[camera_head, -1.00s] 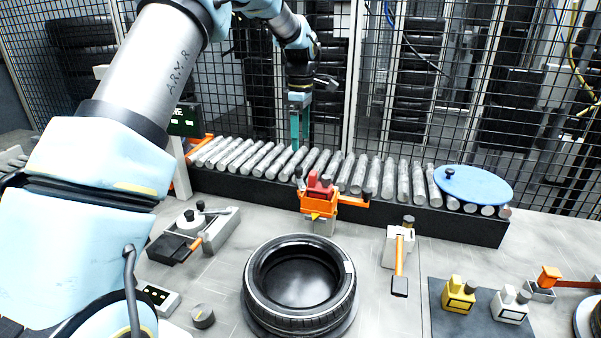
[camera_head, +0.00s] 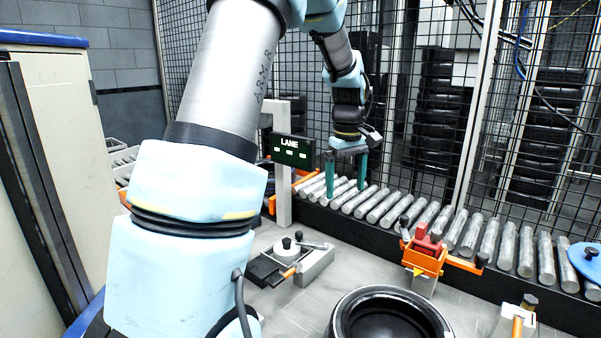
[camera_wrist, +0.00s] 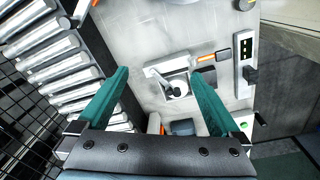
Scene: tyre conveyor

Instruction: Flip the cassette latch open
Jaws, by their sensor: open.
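No part is labelled as the cassette latch, so I cannot tell which one it is. A grey fixture (camera_head: 313,266) with a round white disc, black knobs, a black block and an orange-tipped lever sits on the bench. It also shows ahead between my fingers in the wrist view (camera_wrist: 175,88). An orange unit (camera_head: 424,258) with a red block, black-knobbed arms and a yellow pointer stands at the conveyor's front edge. My gripper (camera_head: 346,192) is open and empty, teal fingers pointing down over the rollers, behind the grey fixture. It also shows in the wrist view (camera_wrist: 160,75).
The roller conveyor (camera_head: 380,205) runs along the back, with a blue disc (camera_head: 586,262) on its right end. A LANE sign (camera_head: 292,151) on a white post stands left of my gripper. A tyre (camera_head: 390,318) lies at front centre. Mesh fencing closes the back.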

